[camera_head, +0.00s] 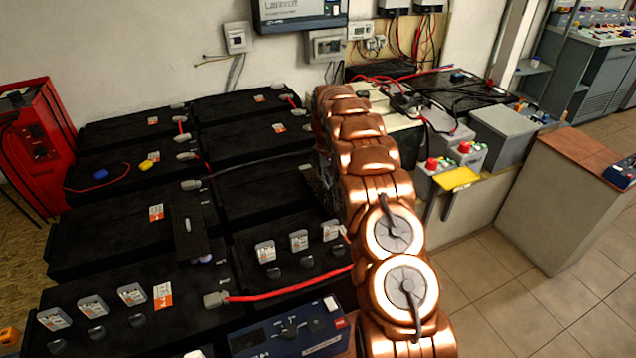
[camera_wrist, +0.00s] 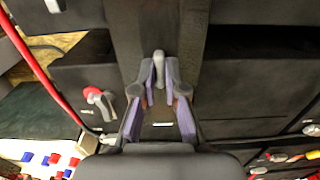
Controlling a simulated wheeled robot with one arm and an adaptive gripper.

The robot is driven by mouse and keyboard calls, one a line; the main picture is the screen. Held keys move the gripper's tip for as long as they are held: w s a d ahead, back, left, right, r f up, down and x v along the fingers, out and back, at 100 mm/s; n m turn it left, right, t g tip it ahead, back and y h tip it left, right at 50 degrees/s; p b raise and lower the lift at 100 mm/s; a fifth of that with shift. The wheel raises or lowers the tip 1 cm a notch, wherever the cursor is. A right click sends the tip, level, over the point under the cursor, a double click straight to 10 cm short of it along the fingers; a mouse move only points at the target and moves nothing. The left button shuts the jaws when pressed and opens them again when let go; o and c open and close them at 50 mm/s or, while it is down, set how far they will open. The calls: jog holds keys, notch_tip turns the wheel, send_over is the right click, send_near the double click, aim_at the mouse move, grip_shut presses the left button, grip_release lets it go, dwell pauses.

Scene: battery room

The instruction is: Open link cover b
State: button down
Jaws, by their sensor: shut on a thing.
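In the wrist view, my gripper (camera_wrist: 159,82) has its two purple-padded fingers closed in around a small grey upright handle (camera_wrist: 159,62). The handle stands on a dark, flat link cover (camera_wrist: 145,30) that runs up the picture between dark battery tops. No letter is readable on it, so I cannot tell it is b by label. In the head view, my copper arm hides the gripper and this cover. Another dark link cover (camera_head: 188,240) with a small grey handle lies across the batteries at left in the head view, with no gripper on it.
Black batteries (camera_head: 95,232) with grey terminals fill the left and middle. A red cable (camera_head: 290,290) crosses them, and another red cable (camera_wrist: 38,68) runs at left in the wrist view. A blue instrument (camera_head: 290,332) stands in front. Tiled floor (camera_head: 510,300) is clear at right.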

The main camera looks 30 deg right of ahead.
jog(key=c, duration=1.2)
grip_release()
notch_tip(320, 180, up, 12)
